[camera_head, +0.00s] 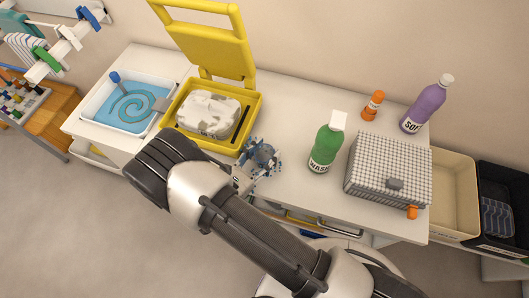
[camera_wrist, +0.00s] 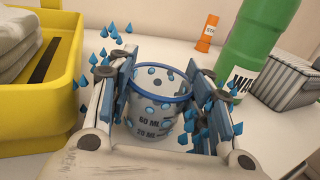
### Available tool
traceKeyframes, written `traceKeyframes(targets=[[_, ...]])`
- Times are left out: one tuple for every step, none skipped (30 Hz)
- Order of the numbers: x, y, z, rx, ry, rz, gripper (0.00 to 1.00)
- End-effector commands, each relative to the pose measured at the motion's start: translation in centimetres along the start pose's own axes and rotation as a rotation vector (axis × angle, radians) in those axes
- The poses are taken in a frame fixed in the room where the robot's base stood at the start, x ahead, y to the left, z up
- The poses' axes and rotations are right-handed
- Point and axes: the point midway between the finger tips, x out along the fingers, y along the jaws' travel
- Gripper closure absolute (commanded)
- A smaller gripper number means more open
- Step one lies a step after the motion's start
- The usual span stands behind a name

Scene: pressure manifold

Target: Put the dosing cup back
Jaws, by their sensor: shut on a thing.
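The dosing cup (camera_wrist: 158,112) is a clear cup with a blue rim and dark ML markings, seen in the wrist view. My gripper (camera_wrist: 163,92) is shut on it, with one blue-padded finger on each side. The cup's mouth faces up, and blue drops show on it and around both fingers. In the head view my gripper (camera_head: 260,158) is over the white counter, between the yellow box and the green bottle. The cup is small and hard to make out there. I cannot tell whether its base touches the counter.
A yellow open-lidded box (camera_head: 252,111) holds white cloth; a basin (camera_head: 98,119) of swirling blue water stands left of it. A green bottle (camera_head: 324,150), orange bottle (camera_head: 372,106), purple bottle (camera_head: 427,104) and grey checked box (camera_head: 387,170) stand right. Bare counter (camera_head: 292,115) lies behind my gripper.

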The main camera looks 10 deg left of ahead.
Motion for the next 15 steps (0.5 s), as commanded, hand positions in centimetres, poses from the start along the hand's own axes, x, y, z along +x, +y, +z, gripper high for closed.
traceKeyframes(targets=[[0.00,-0.01,-0.32,0.000,0.000,0.000,0.78],[0.00,-0.01,-0.42,0.000,0.000,0.000,0.78],[0.00,-0.01,-0.34,0.000,0.000,0.000,0.52],[0.00,-0.01,-0.31,0.000,0.000,0.000,0.50],[0.00,-0.01,-0.29,0.000,0.000,0.000,0.48],[0.00,-0.01,-0.28,-0.001,0.000,0.000,0.46],[0.00,-0.01,-0.28,0.000,0.000,0.000,0.46],[0.00,-0.01,-0.27,0.000,0.000,0.000,0.46],[0.00,-0.01,-0.27,0.000,0.000,0.000,0.46],[0.00,-0.01,-0.27,0.000,0.000,0.000,0.46],[0.00,-0.01,-0.27,0.000,0.000,0.000,0.46],[0.00,-0.01,-0.27,0.000,0.000,0.000,0.46],[0.00,-0.01,-0.27,0.000,0.000,0.000,0.46],[0.00,-0.01,-0.26,0.000,0.000,0.000,0.46],[0.00,-0.01,-0.21,0.000,0.000,0.000,0.46]])
